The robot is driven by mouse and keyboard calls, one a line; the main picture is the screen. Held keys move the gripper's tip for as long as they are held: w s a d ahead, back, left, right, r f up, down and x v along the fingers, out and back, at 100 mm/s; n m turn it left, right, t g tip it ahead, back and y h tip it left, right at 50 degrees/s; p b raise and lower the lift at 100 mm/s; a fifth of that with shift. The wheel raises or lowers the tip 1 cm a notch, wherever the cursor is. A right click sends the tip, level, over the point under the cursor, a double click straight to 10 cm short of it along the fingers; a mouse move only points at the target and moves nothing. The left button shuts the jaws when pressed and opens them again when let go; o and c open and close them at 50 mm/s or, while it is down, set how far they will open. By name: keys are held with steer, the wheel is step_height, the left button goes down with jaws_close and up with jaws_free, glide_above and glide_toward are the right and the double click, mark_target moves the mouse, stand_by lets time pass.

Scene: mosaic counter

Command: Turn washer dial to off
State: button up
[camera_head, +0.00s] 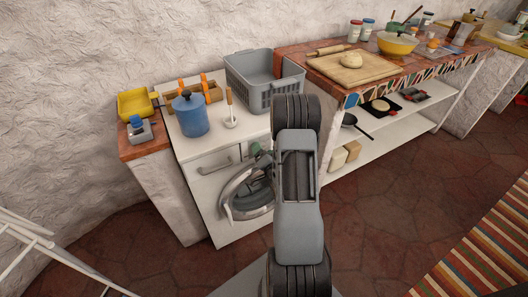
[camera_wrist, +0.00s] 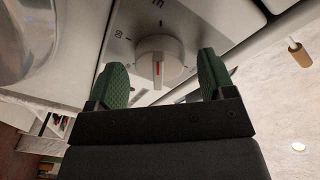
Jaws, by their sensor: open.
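The washer (camera_head: 203,190) is a white front-loader, left of my arm in the head view. Its round door (camera_head: 247,199) shows below the control panel. In the wrist view the dial (camera_wrist: 156,62) is a white round knob with a red line running down toward the bottom of the picture. Dark marks stand around it on a grey panel (camera_wrist: 128,22). My gripper (camera_wrist: 162,58) is open, with one green finger on each side of the dial. Gaps show between fingers and knob, and I see no contact. In the head view the dial cannot be made out beside my arm.
On the washer top stand a blue pot (camera_head: 190,115), a grey basket (camera_head: 262,80) and a wooden-handled tool (camera_head: 230,108). A drawer handle (camera_head: 215,166) sits on the front. A tiled counter (camera_head: 400,72) lies to the right. The floor (camera_head: 375,215) to the right is clear.

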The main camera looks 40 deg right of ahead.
steer(key=c, duration=0.9)
steer(key=shift+f+b, duration=0.1)
steer(key=shift+b, duration=0.2)
